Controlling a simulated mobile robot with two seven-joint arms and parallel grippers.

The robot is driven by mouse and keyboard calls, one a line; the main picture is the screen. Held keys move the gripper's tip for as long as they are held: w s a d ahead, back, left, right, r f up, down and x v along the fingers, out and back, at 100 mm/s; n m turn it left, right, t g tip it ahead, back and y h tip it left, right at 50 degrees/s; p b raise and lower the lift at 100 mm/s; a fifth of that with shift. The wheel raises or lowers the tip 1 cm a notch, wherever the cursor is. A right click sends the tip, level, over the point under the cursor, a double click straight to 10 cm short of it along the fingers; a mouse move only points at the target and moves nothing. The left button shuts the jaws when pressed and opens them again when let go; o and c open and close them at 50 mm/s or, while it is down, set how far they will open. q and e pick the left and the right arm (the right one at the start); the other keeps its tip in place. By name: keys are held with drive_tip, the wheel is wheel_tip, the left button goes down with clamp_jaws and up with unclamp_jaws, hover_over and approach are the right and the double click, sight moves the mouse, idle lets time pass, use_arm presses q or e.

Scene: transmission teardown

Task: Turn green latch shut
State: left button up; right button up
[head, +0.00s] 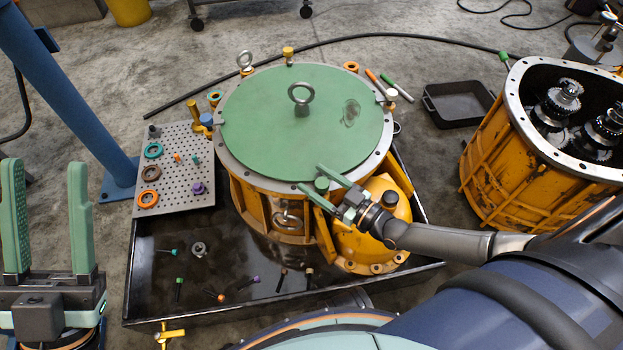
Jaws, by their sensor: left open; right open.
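The green latch (321,184) shows as a small dark green knob at the front rim of the round green lid (255,125), on the orange housing (265,203). My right gripper (311,187) is open, with one finger on each side of the latch knob. I cannot tell whether the fingers touch it, and they hide the latch's lower part and its turn position. My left gripper (46,215) is open and empty at the far left, fingers up, away from the housing.
The housing stands in a black tray (150,290) with several small bolts. A perforated plate (178,185) with coloured rings lies left. An orange domed part (372,243) sits under my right gripper. An open gear housing (490,165) and a black bin (458,104) stand right.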

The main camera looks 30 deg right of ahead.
drive_tip(key=shift+x, duration=0.95)
clamp_jaws()
